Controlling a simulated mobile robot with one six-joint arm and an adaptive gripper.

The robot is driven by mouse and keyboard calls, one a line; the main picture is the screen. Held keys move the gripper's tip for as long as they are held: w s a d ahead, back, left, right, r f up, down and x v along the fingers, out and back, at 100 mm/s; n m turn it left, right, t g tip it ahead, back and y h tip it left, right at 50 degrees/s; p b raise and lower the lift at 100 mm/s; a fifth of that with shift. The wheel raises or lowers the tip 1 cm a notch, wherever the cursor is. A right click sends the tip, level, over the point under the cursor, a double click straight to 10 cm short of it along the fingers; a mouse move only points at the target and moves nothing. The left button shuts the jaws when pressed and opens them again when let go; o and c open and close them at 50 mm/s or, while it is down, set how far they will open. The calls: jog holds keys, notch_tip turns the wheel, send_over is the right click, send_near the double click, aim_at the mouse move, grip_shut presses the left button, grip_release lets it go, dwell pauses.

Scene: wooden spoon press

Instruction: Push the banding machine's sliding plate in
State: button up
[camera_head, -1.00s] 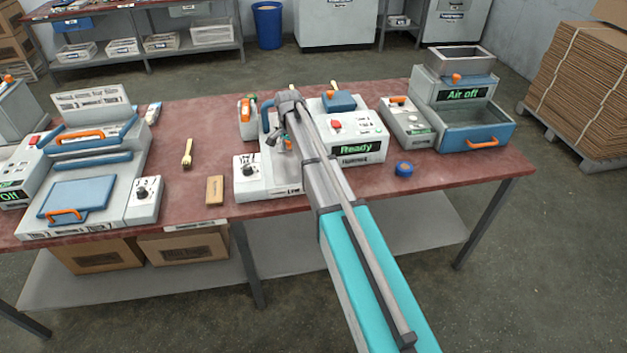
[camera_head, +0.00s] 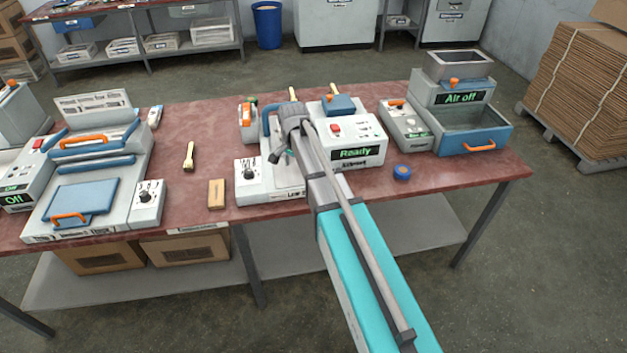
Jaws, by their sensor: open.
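The middle machine (camera_head: 356,130) on the red bench, white with a green "Ready" display, appears to be the banding machine. Its left part has a blue arch (camera_head: 266,118) and a white base with a black dial box (camera_head: 249,181). I cannot make out the sliding plate; my arm covers much of the machine's middle. My gripper (camera_head: 281,157) is open, small in the picture, and hangs over the white base just right of the blue arch. I cannot tell whether it touches anything.
Left stands a machine with a blue lid (camera_head: 80,198) and orange handles. A brush (camera_head: 189,157) and a wooden block (camera_head: 216,194) lie between. Right are a blue tape roll (camera_head: 402,171) and an "Air off" machine (camera_head: 460,97) with a blue tray.

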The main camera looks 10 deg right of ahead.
jog(key=shift+r+p, duration=5.25)
jog(key=shift+r, duration=0.3)
jog(key=s+d+f+n+b, duration=0.3)
jog(key=s+f+n+b, duration=0.2)
jog(key=s, duration=0.8)
notch_tip(320, 180, down, 3)
jog(key=b, duration=0.2)
jog(key=shift+r+n+b, duration=0.15)
jog(key=shift+n+b, duration=0.2)
jog(key=shift+n, duration=0.05)
jog(key=shift+s, duration=0.15)
jog(key=s+d+n, duration=0.1)
jog(key=s+n, duration=0.2)
jog(key=s, duration=0.5)
jog(key=shift+s+d+n, duration=0.15)
jog(key=shift+n, duration=0.15)
